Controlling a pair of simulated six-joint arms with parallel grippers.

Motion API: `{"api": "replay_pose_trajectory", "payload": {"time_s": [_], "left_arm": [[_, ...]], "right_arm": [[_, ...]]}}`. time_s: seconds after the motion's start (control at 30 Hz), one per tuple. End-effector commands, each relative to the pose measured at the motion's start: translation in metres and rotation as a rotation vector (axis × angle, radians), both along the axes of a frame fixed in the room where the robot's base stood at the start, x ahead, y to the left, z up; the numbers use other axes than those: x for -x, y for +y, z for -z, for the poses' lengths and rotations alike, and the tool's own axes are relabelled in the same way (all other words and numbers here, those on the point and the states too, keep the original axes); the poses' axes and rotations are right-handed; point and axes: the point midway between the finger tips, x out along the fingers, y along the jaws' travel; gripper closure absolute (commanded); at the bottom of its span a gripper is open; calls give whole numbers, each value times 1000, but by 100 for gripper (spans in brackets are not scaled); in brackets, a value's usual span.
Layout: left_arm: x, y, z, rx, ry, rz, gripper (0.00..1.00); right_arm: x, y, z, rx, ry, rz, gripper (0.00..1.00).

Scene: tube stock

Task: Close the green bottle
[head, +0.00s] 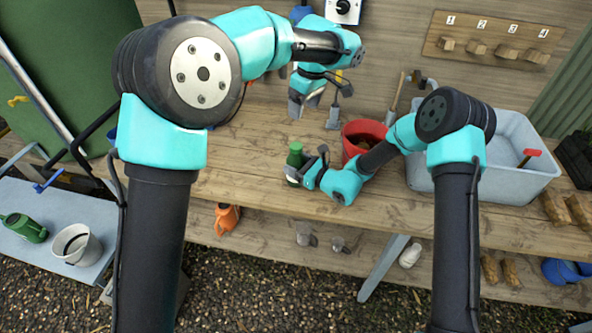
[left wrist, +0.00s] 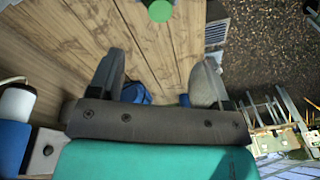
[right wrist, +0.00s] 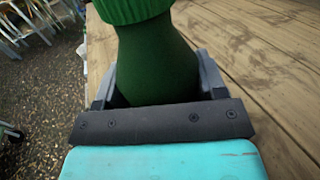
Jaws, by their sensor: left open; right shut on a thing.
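The green bottle (head: 294,158) stands upright near the front edge of the wooden bench. In the right wrist view the dark green bottle body (right wrist: 155,65) has a ribbed, brighter green cap (right wrist: 130,8) at its top; how tight it sits cannot be told. My right gripper (head: 299,177) is shut around the bottle's body from the right side. My left gripper (head: 316,110) is open and empty, above the bench, behind and higher than the bottle. The left wrist view shows the round green cap top (left wrist: 160,11) from above, beyond the open fingers (left wrist: 160,85).
A red pot (head: 364,134) stands just right of the bottle, close to my right forearm. A grey tub (head: 478,186) is farther right. The bench top (head: 240,150) left of the bottle is mostly clear. A numbered peg rack (head: 492,36) is on the wall.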

Motion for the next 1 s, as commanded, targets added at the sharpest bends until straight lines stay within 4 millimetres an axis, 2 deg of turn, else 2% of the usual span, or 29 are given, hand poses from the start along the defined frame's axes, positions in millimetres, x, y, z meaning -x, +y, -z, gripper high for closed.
{"api": "replay_pose_trajectory", "payload": {"time_s": [0.53,0.7,1.0], "left_arm": [[1,2,12,-12,-100,-669,29],[1,2,13,-14,-114,-761,29],[1,2,13,-14,-116,-776,29]], "right_arm": [[0,0,0,0,0,0,100],[0,0,0,0,0,0,100],[0,0,0,0,0,0,100]]}}
